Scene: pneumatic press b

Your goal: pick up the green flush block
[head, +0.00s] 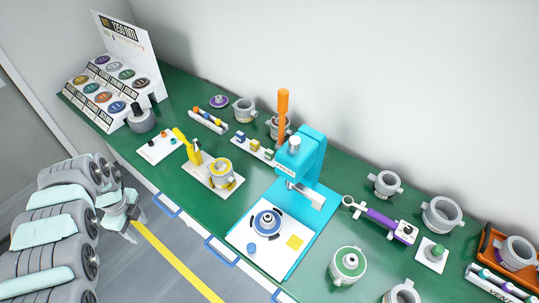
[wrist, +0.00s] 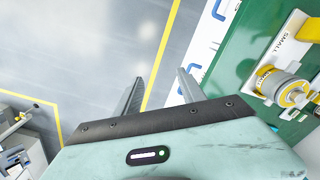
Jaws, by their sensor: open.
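A small strip (head: 250,150) of blocks stands at the back middle of the green bench in the head view. Its right-hand block (head: 269,154) looks green, but it is small and its exact shape is hard to tell. My gripper (wrist: 158,88) is open and empty in the wrist view, its two fingers over the grey floor. In the head view my gripper (head: 124,212) is at the left, off the bench's front edge and well away from the strip. The blocks are not in the wrist view.
A teal press (head: 307,157) with an orange handle stands right of the strip. A yellow clamp fixture (head: 195,152) stands in front of it; a yellow fixture with a SMALL label (wrist: 288,88) shows in the wrist view. Bare green bench (head: 235,208) lies left of the press.

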